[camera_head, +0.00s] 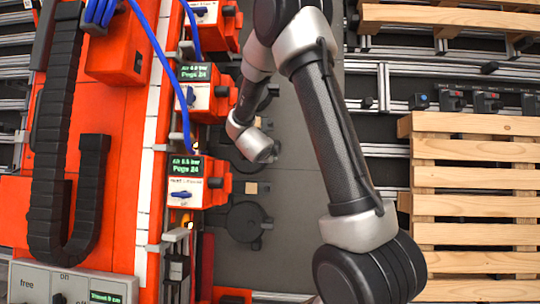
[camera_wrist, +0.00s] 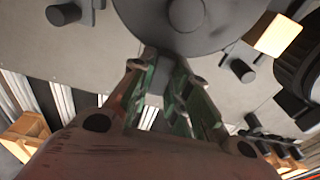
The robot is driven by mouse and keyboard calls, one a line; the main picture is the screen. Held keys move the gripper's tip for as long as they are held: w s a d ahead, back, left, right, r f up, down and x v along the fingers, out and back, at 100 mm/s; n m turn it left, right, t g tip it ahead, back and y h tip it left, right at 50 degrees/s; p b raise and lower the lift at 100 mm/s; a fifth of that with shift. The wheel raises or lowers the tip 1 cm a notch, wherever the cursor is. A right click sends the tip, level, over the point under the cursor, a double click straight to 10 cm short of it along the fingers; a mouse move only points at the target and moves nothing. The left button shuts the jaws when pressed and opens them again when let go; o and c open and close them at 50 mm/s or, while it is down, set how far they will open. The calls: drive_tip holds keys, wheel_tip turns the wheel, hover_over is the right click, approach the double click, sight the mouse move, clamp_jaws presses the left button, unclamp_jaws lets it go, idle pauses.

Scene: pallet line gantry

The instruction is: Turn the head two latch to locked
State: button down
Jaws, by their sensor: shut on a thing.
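A large dark grey round disc (camera_wrist: 192,15) with a raised hub fills the top of the wrist view. I take it for the head two latch, but no lock marking is readable. My gripper (camera_wrist: 163,58) has its green-sided fingers drawn together at the disc's near edge. It is shut on a part of the latch there, mostly hidden between the fingertips. In the head view my wrist is beside the middle orange head (camera_head: 205,95) and covers part of the disc there; my fingertips are hidden.
Another orange head (camera_head: 185,182) with a display and blue lever stands nearer, beside a dark disc (camera_head: 246,221). Blue hoses run above the heads. A pale block (camera_wrist: 277,35) is right of the latch. Wooden pallets (camera_head: 475,205) fill the right side. Grey floor shows between.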

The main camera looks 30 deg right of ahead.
idle(0.5)
drive_tip(key=c, duration=1.4)
unclamp_jaws()
drive_tip(key=shift+o, duration=0.2)
drive_tip(key=v, duration=1.2)
